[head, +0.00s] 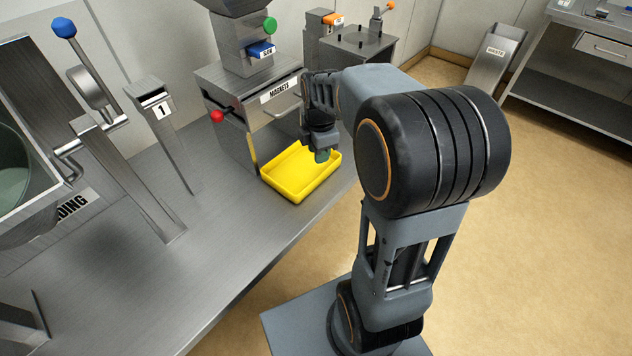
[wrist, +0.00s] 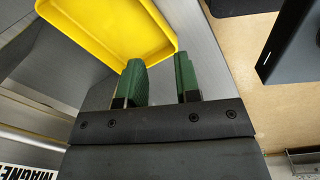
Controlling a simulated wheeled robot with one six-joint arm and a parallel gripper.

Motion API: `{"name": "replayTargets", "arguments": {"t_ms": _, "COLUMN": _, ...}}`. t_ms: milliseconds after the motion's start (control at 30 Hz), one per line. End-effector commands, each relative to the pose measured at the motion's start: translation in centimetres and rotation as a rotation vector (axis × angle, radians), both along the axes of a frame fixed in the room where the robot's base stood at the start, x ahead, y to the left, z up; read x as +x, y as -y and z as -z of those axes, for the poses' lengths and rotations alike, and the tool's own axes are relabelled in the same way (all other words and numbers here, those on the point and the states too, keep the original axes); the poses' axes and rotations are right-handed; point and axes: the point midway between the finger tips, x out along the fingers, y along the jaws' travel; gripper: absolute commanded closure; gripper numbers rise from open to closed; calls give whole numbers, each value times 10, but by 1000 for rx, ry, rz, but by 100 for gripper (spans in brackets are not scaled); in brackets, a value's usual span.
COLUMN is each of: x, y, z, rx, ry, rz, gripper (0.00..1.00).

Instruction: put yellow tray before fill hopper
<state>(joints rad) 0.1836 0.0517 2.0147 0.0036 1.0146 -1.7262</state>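The yellow tray (head: 292,190) lies flat on the metal bench, in front of the steel unit labelled MAGNETS (head: 228,84). A steel funnel-like part (head: 228,4), possibly the hopper, tops this unit and is cut off by the frame. My gripper (head: 322,154) is at the tray's right end. In the wrist view, its two green fingers (wrist: 160,82) are apart, with a gap between them. The yellow tray (wrist: 110,28) fills the upper left, and its corner reaches the fingertips. The left finger overlaps the tray's edge in view; I cannot tell if it touches.
A red-knobbed lever (head: 218,116) sticks out from the MAGNETS unit. A post marked 1 (head: 160,108) and a blue-knobbed handle (head: 64,28) stand at left. The bench front (head: 235,255) is clear. A waste chute (head: 494,58) stands at the back right.

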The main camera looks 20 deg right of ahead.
Motion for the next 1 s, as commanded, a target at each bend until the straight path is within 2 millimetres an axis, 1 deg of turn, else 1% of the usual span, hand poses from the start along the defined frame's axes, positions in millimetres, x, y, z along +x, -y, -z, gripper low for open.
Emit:
{"name": "replayTargets", "arguments": {"t_ms": 33, "x": -13, "y": -10, "z": -7, "rx": 7, "ry": 26, "rz": 131, "gripper": 70}}
{"name": "replayTargets", "arguments": {"t_ms": 100, "x": -30, "y": -21, "z": -13, "rx": 26, "ry": 54, "rz": 340, "gripper": 70}}
{"name": "replayTargets", "arguments": {"t_ms": 300, "x": -76, "y": -47, "z": -19, "rx": 109, "ry": 121, "rz": 895, "gripper": 70}}
{"name": "replayTargets", "arguments": {"t_ms": 400, "x": -94, "y": -55, "z": -19, "rx": 157, "ry": 142, "rz": 1120, "gripper": 70}}
{"name": "replayTargets", "arguments": {"t_ms": 500, "x": -108, "y": -61, "z": -17, "rx": 198, "ry": 152, "rz": 1294, "gripper": 70}}
{"name": "replayTargets", "arguments": {"t_ms": 600, "x": -118, "y": -64, "z": -14, "rx": 229, "ry": 157, "rz": 1418, "gripper": 70}}
{"name": "replayTargets", "arguments": {"t_ms": 700, "x": -123, "y": -66, "z": -13, "rx": 248, "ry": 159, "rz": 1491, "gripper": 70}}
{"name": "replayTargets", "arguments": {"t_ms": 800, "x": -125, "y": -70, "z": -12, "rx": 256, "ry": 159, "rz": 1523, "gripper": 70}}
{"name": "replayTargets", "arguments": {"t_ms": 1000, "x": -125, "y": -70, "z": -12, "rx": 258, "ry": 158, "rz": 1531, "gripper": 70}}
